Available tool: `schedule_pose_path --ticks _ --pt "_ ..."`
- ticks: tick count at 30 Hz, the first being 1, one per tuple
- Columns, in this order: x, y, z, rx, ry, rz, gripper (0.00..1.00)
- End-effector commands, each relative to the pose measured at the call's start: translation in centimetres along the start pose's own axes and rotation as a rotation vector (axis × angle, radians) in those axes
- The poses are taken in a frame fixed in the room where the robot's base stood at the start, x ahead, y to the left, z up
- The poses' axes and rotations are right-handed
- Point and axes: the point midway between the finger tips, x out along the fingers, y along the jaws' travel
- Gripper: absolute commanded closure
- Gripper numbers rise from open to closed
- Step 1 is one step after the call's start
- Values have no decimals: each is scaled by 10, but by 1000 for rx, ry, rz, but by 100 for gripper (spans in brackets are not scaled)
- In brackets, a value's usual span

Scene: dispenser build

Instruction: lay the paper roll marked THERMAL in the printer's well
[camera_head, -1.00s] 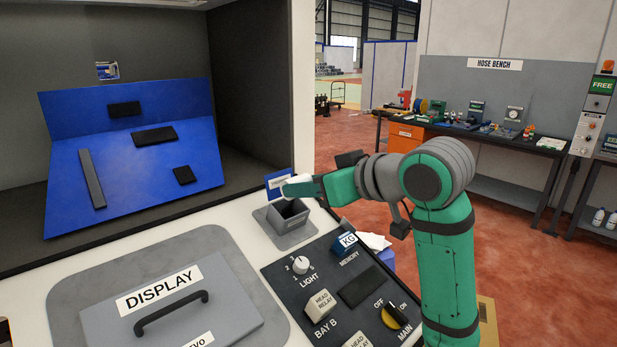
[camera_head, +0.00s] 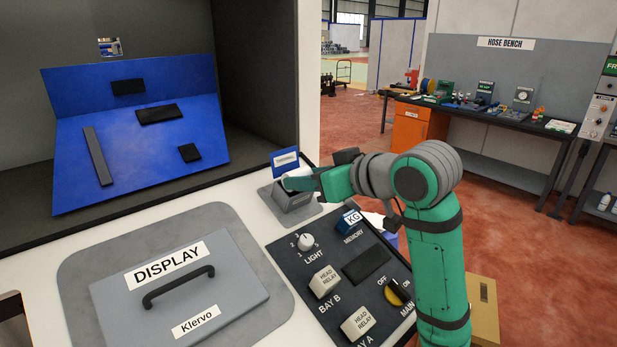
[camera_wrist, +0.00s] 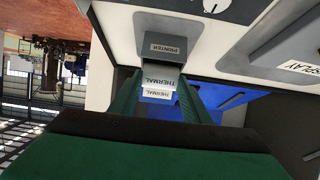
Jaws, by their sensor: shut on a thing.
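The white paper roll (camera_head: 298,174) is held in my gripper (camera_head: 291,182), at the mouth of the printer's grey well (camera_head: 295,201). Its lower part is hidden by the well wall and the fingers, so I cannot tell whether it touches the bottom. A small blue sign (camera_head: 285,160) stands behind the well. In the wrist view, my gripper's green fingers (camera_wrist: 158,88) flank two labels reading THERMAL (camera_wrist: 158,93). The grey printer (camera_wrist: 168,50) with its PRINTER label lies just beyond the fingertips.
The control panel (camera_head: 340,262) with knobs and relay blocks lies in front of the well. The grey DISPLAY cover (camera_head: 180,285) with a black handle is to the left. A blue angled board (camera_head: 140,140) stands in the recess behind. A hose bench (camera_head: 490,115) is far right.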

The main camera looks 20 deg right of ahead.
Motion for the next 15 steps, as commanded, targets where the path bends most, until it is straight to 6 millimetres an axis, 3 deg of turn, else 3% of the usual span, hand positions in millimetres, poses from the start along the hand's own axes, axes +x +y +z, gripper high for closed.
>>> schedule_pose_path --ticks 15 --pt "5 -2 4 0 0 -1 84"
